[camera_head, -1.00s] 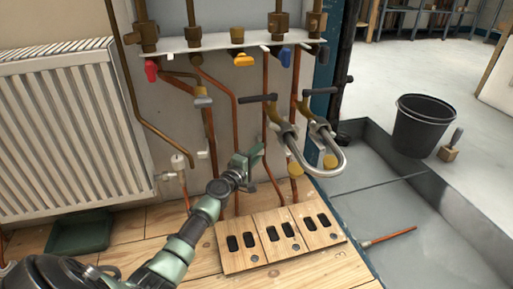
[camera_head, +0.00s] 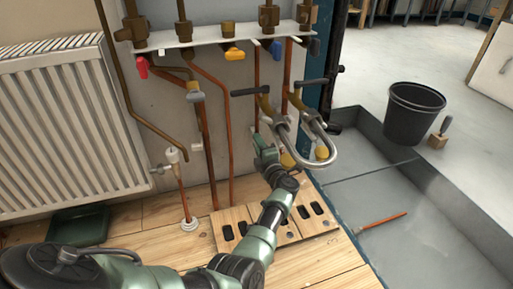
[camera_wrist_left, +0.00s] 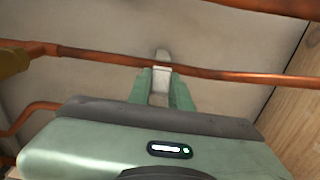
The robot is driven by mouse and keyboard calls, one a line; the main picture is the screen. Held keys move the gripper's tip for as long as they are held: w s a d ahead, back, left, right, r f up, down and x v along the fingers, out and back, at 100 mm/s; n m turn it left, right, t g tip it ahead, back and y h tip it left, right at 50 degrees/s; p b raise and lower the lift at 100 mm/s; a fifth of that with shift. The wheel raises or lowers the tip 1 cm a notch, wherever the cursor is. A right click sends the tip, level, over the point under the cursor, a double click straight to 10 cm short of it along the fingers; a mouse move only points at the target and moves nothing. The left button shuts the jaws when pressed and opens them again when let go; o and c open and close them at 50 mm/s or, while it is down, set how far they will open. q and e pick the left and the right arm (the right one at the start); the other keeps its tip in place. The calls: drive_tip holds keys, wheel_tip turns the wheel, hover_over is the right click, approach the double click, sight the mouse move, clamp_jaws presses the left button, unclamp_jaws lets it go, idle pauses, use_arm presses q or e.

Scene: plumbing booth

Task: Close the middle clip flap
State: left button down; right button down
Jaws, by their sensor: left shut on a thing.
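My left gripper (camera_head: 258,140) is at the wall by the copper pipe (camera_head: 257,95) left of the bent grey pipe. In the left wrist view the green fingers (camera_wrist_left: 161,85) are closed on a small white clip piece (camera_wrist_left: 162,70) at a horizontal-looking copper pipe (camera_wrist_left: 105,58). The white piece shows between the fingertips and beyond the pipe; whether the flap is fully down I cannot tell. In the head view the gripper hides this clip. Another white clip (camera_head: 196,148) is on the wall to the left. My right gripper is out of view.
A bent grey pipe (camera_head: 322,163) with black-handled tools stands just right of my gripper. A wooden board with slots (camera_head: 228,233) lies below my arm. A radiator (camera_head: 70,125) is at left, a black bucket (camera_head: 412,115) at right. A valve manifold (camera_head: 215,38) is above.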

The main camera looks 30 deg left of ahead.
use_arm(q)
drive_tip(key=shift+w+n+g+y+b, duration=0.15)
drive_tip(key=shift+n+g+y+b, duration=0.35)
drive_tip(key=shift+g+b, duration=0.15)
drive_tip(key=shift+r, duration=0.1)
drive_tip(key=c, duration=1.3)
unclamp_jaws()
drive_tip(key=shift+d, duration=0.1)
